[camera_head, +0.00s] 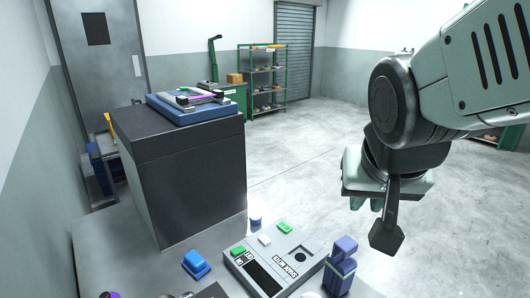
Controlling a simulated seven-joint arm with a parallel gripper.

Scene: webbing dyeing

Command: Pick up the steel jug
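I cannot make out a steel jug in this view. A dark grey object (211,291) is cut off by the bottom edge, and I cannot tell what it is. My gripper (366,206) hangs from the arm at the right, above the floor and beyond the table's right side. Short pale green finger parts show under its body, and a dark paddle-shaped part hangs beside them. I see nothing held, but the fingers are partly hidden, so their opening is unclear.
A grey table (105,248) spans the bottom. It bears a labelled panel (240,263), a blue block (196,263), a small blue cylinder (256,220) and a blue-violet upright object (342,268). A tall dark box (195,180) carries a blue tray (165,112). Open floor lies behind.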

